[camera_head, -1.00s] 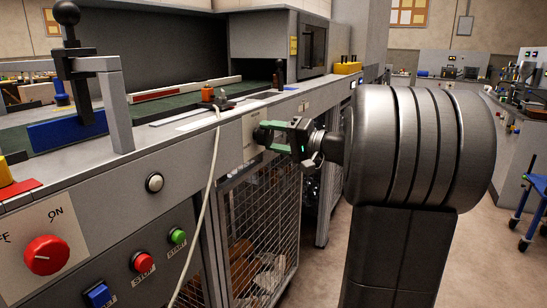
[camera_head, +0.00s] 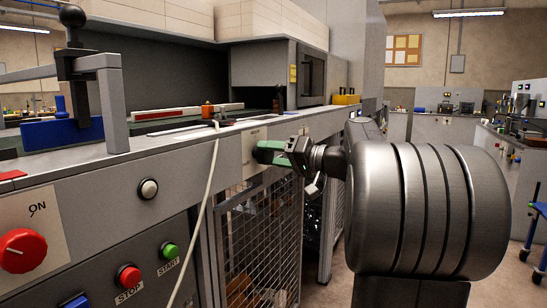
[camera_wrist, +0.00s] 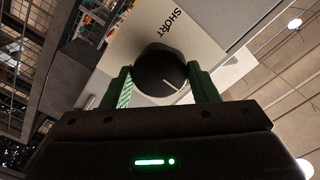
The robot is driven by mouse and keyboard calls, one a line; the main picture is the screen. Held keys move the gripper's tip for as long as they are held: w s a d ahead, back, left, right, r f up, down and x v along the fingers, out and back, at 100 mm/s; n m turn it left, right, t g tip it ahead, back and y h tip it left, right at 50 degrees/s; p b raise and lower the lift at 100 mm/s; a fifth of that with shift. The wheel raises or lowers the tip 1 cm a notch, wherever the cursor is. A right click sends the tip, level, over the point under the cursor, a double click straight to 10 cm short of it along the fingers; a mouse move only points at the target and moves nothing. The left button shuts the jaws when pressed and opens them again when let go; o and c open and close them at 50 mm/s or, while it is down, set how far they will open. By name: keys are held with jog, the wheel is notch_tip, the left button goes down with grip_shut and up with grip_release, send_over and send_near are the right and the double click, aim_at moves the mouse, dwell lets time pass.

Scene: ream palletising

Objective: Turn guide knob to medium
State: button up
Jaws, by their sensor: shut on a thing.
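The guide knob (camera_wrist: 160,72) is round and black with a white pointer line, on a pale plate (camera_wrist: 205,50) marked "SHORT" in the wrist view. The pointer line is turned away from the word "SHORT", toward the right finger.
The front panel holds a red rotary switch (camera_head: 22,250), a red stop button (camera_head: 129,276), a green start button (camera_head: 169,250) and a white button (camera_head: 148,189). A pale cable (camera_head: 208,190) hangs left of my gripper. A mesh guard (camera_head: 268,240) is below. Open floor lies right.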

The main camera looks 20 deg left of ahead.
jog(key=shift+f, duration=0.1)
jog(key=o, duration=1)
jog(key=s+d+p, duration=0.1)
jog(key=d+p, duration=0.1)
jog(key=d, duration=1.1)
jog(key=shift+d, duration=0.4)
jog(key=shift+a, duration=0.15)
jog(key=a, duration=0.4)
jog(key=a+b, duration=0.1)
jog(key=a, duration=0.4)
jog(key=w+a, duration=0.1)
jog(key=a, duration=0.3)
jog(key=shift+a+b, duration=0.3)
jog(key=shift+b, duration=0.1)
